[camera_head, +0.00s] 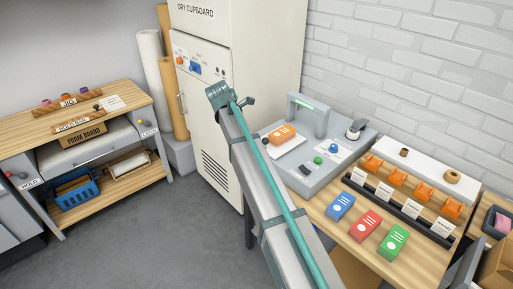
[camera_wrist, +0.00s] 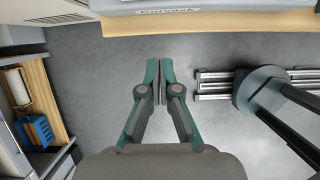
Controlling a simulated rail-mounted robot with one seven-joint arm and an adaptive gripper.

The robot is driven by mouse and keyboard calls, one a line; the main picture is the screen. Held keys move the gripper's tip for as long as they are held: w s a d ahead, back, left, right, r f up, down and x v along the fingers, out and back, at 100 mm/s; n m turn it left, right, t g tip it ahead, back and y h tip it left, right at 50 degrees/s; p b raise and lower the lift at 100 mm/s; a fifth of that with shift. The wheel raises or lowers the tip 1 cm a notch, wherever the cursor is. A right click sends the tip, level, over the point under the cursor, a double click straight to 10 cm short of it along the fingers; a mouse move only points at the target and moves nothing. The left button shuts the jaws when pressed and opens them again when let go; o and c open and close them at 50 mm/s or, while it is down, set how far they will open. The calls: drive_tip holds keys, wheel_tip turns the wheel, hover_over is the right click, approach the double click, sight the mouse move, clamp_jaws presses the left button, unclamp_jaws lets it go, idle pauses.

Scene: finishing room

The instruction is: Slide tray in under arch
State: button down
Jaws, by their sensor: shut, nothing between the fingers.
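My gripper (camera_wrist: 161,75) is shut and empty in the wrist view, its two fingertips together above bare grey floor. In the head view my arm crosses the middle, and I cannot make out the fingertips there. A grey arch (camera_head: 309,103) with a green strip stands on a light grey unit (camera_head: 307,178) on the bench. An orange block with white marks (camera_head: 282,133) sits on that unit, beside the arch and partly near my arm.
Blue (camera_head: 340,206), red (camera_head: 365,225) and green (camera_head: 392,243) blocks stand on the wooden bench. Behind them is a rack of orange holders (camera_head: 423,189). A tall dry cupboard (camera_head: 240,50) stands behind my arm. A shelf bench (camera_head: 105,182) is at left, with open floor between.

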idle(0.4)
drive_tip(key=w+d+f+p, duration=0.4)
drive_tip(key=d+f, duration=0.2)
drive_tip(key=f, duration=0.3)
drive_tip(key=shift+w+f, duration=0.15)
drive_tip(key=shift+w, duration=0.25)
